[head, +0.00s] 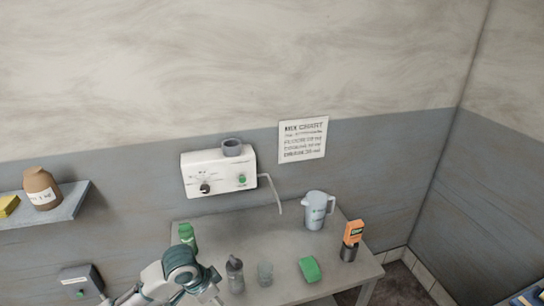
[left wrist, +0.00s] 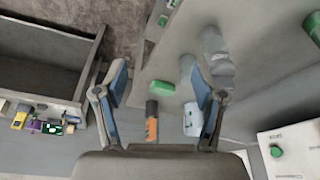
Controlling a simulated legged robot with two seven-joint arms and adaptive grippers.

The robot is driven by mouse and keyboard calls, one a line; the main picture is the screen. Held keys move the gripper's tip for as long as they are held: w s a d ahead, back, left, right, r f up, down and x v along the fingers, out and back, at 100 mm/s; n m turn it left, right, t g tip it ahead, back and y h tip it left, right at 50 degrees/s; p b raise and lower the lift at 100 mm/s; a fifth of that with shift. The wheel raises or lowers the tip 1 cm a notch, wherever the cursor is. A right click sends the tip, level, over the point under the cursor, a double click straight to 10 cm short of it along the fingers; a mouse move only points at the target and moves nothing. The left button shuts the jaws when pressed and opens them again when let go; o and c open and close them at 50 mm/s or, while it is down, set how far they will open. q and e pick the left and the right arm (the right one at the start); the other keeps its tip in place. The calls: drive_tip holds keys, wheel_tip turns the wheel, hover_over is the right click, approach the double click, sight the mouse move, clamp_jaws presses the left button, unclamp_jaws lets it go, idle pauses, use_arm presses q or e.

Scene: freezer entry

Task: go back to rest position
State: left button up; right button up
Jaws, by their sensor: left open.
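My left arm enters the head view from the bottom left. Its gripper (head: 214,298) is at the bottom edge, over the table's front left part, and only partly shows. In the left wrist view my left gripper (left wrist: 157,78) has its two fingers spread, with nothing held between them. Beyond the fingers are a green block (left wrist: 161,88), an orange-topped device (left wrist: 152,128) and a jug (left wrist: 193,120). My right gripper shows in neither view.
The grey table (head: 335,262) holds a jug (head: 317,210), an orange device (head: 352,235), a green block (head: 309,269), a grey bottle (head: 235,275), a clear cup (head: 265,273) and a green bottle (head: 187,235). A white wall unit (head: 218,172) and left shelf (head: 60,207) flank the area.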

use_arm(q)
drive_tip(key=s+d+f+n+t+h, duration=0.1)
drive_tip(key=s+d+f, duration=0.25)
drive_tip(key=f, duration=0.45)
drive_tip(key=s+d+f+n+t+h, duration=0.1)
drive_tip(key=s+d+f, duration=0.1)
drive_tip(key=s+f, duration=0.35)
drive_tip(key=s+a+f+n+y, duration=0.5)
drive_tip(key=s+a+f+n, duration=0.2)
drive_tip(key=s+a+f, duration=0.6)
drive_tip(key=s+f+g, duration=0.1)
drive_tip(key=s+f, duration=0.1)
drive_tip(key=f, duration=1.2)
drive_tip(key=s+f+g, duration=0.1)
drive_tip(key=s+f, duration=0.1)
drive_tip(key=f, duration=1.2)
drive_tip(key=s+a+f+g, duration=0.1)
drive_tip(key=s+a+f, duration=0.1)
drive_tip(key=s+f, duration=1.2)
drive_tip(key=s, duration=0.2)
drive_tip(key=shift+s+m, duration=0.3)
drive_tip(key=shift+m, duration=0.1)
